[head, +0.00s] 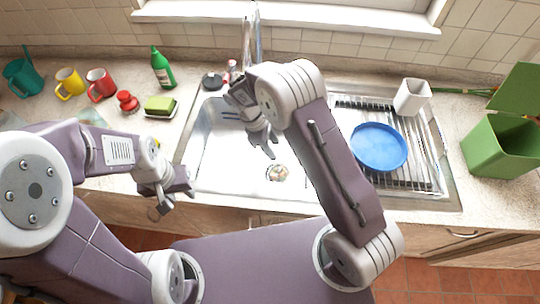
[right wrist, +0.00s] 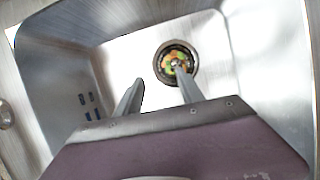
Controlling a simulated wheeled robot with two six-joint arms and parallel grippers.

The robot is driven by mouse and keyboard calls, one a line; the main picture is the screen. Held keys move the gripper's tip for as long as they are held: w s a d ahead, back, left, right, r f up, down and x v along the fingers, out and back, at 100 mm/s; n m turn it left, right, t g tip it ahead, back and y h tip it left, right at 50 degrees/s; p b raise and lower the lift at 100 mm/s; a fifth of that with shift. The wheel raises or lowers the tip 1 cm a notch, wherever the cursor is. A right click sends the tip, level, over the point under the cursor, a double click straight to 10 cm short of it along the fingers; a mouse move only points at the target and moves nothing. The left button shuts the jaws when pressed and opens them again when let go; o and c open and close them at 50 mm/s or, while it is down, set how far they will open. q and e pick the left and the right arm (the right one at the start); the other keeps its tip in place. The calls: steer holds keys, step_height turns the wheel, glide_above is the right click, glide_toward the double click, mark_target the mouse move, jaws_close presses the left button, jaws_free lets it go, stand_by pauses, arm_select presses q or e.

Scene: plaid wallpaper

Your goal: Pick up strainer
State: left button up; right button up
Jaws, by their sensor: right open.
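The strainer (head: 278,173) sits in the drain at the bottom of the steel sink, with colourful food scraps in it. In the right wrist view the strainer (right wrist: 166,50) is a round dark-rimmed basket with orange, green and yellow bits and a small centre knob. My right gripper (head: 268,150) is open and empty above the sink. In the right wrist view its fingers (right wrist: 160,74) point towards the strainer, the right fingertip overlapping its lower part. The height between them is hard to tell. My left gripper (head: 176,200) looks open and empty at the counter's front edge, left of the sink.
Sink walls (right wrist: 60,85) surround the strainer. The faucet (head: 250,40) stands behind. A blue plate (head: 379,147) and white cup (head: 411,97) are on the right drainboard. A sponge (head: 160,106), green bottle (head: 162,68) and mugs stand left. A green bin (head: 500,146) is far right.

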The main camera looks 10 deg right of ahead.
mark_target(279, 168)
arm_select(q)
steer(key=shift+s+r, duration=0.1)
steer(key=shift+r, duration=0.15)
arm_select(e)
steer(key=shift+n+h, duration=0.3)
steer(key=shift+n, duration=0.1)
steer(key=s+f, duration=0.2)
steer(key=f, duration=0.1)
steer(key=s+f, duration=0.1)
steer(key=shift+s+a+f, duration=0.2)
steer(key=shift+s+f, duration=0.1)
steer(key=shift+f, duration=0.05)
steer(key=shift+w+d+f, duration=0.1)
steer(key=shift+f, duration=0.1)
steer(key=p+x, duration=0.1)
steer(key=x, duration=0.4)
steer(key=shift+d, duration=0.2)
steer(key=shift+a, duration=0.1)
steer(key=shift+c, duration=0.9)
arm_select(q)
steer(key=shift+s+a+r, duration=0.15)
steer(key=shift+s+r, duration=0.45)
steer(key=shift+s, duration=0.1)
arm_select(e)
jaws_close()
